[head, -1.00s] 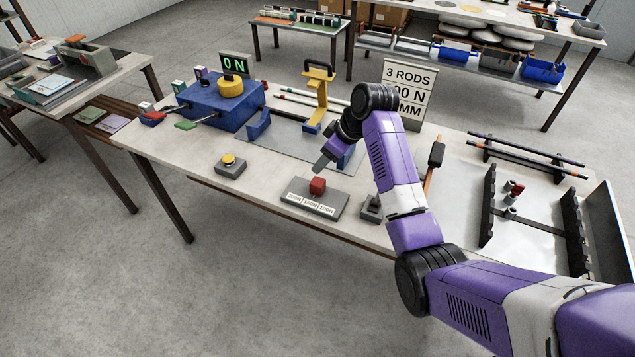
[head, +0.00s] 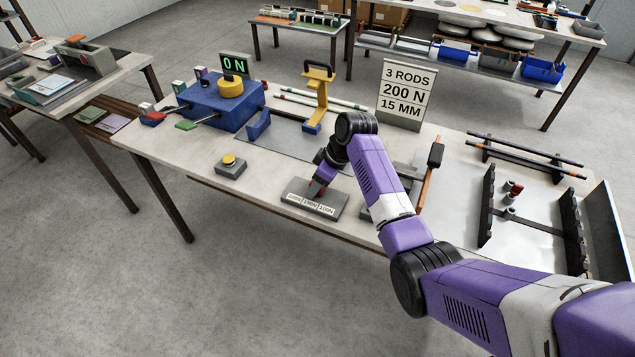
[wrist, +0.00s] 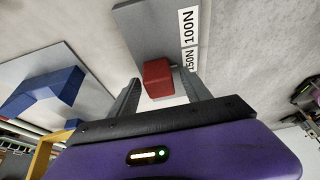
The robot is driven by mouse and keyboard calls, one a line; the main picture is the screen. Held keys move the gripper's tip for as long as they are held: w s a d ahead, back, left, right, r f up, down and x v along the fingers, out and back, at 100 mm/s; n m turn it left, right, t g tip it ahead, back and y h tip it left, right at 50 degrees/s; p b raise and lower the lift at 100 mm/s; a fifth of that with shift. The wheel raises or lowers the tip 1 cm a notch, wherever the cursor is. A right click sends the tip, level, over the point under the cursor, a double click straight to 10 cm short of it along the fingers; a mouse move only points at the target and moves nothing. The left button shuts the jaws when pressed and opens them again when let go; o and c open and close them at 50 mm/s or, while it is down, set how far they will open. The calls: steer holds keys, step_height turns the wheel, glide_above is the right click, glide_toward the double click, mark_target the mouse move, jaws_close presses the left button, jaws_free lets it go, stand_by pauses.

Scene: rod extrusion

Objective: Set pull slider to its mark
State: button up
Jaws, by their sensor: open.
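The pull slider has a red block (wrist: 158,78) on a grey plate (head: 330,206) with a row of white labels. In the wrist view, 100N (wrist: 188,24) and part of 150N (wrist: 191,58) are readable, with the block level with the 150N end. The block is mostly hidden by my gripper in the head view. My gripper (head: 318,190) points down over the plate. In the wrist view its open fingers (wrist: 163,81) stand on either side of the red block; I cannot tell if they touch it.
A sign (head: 405,94) reads 3 RODS, 200 N, 15 MM. A blue machine (head: 215,107) carries a display (head: 235,65) reading 0 N. A yellow button (head: 230,161) stands left of the plate.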

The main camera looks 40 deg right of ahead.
jaws_close()
stand_by(1.4)
